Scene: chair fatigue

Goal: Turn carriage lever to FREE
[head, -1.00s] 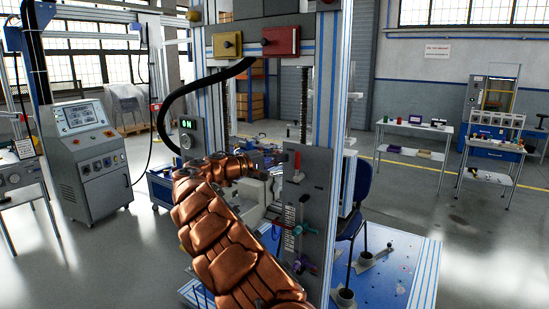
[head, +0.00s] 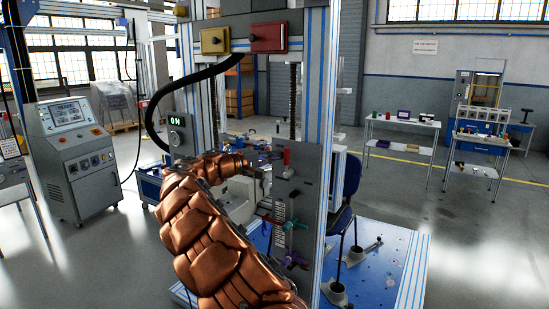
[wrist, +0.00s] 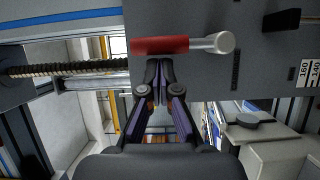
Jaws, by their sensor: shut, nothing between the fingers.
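A red-handled lever (wrist: 160,45) with a silver end (wrist: 213,42) is mounted on a grey plate (wrist: 270,60) in the wrist view. In the head view the red lever (head: 286,157) stands upright near the top of the grey plate (head: 309,175). My gripper (wrist: 158,70) is shut and empty, its fingertips right at the red handle's edge. I cannot tell whether they touch it. In the head view my gripper (head: 264,160) is small and partly hidden, just left of the lever. Lettering (wrist: 308,73) on the plate is cut off and not clearly readable.
Below on the plate are a teal handle (head: 292,223) and a purple handle (head: 294,260). A threaded rod (wrist: 70,68) runs beside the plate in the wrist view. A blue chair (head: 343,205) stands behind the frame post (head: 323,130). Open floor lies to the right.

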